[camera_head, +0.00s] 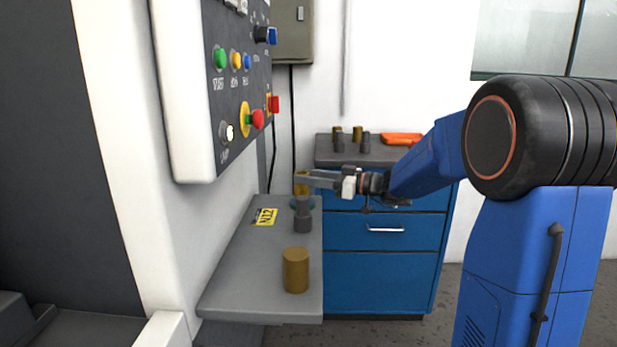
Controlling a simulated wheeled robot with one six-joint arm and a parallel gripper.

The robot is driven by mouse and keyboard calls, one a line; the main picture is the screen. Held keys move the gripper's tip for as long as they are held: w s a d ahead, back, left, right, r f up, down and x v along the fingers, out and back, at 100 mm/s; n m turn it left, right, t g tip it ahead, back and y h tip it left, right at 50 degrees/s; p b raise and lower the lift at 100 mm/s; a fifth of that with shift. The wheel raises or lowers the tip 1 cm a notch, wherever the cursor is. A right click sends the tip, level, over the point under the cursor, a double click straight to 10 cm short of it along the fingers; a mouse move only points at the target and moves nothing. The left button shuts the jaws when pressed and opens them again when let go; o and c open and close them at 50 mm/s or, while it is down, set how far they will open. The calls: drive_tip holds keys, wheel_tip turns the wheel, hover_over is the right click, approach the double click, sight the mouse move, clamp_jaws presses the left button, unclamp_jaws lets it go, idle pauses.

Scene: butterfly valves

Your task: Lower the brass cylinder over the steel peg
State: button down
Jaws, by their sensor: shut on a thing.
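My gripper (305,179) reaches in from the right over the far part of the grey shelf. It is shut on a small brass cylinder (301,189), partly hidden by the fingers. A dark grey stepped steel peg (303,216) stands upright on the shelf, its narrower top just below the held cylinder in the picture. I cannot tell whether the cylinder is right over the peg or behind it. A second, larger-looking brass cylinder (296,270) stands upright on the nearer part of the shelf, apart from the gripper.
The grey shelf (245,275) bears a yellow label (265,217). A control panel (232,90) with buttons hangs above it at left. A blue drawer cabinet (385,270) stands behind, with small dark and brass pieces and an orange object (402,139) on top.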

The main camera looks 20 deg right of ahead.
drive_tip(key=shift+f, duration=0.75)
idle(0.5)
drive_tip(key=c, duration=1)
unclamp_jaws()
drive_tip(key=shift+c, duration=0.2)
drive_tip(key=shift+f, duration=0.1)
drive_tip(key=shift+d, duration=0.15)
drive_tip(key=v, duration=1.7)
drive_tip(key=shift+s+d, duration=0.1)
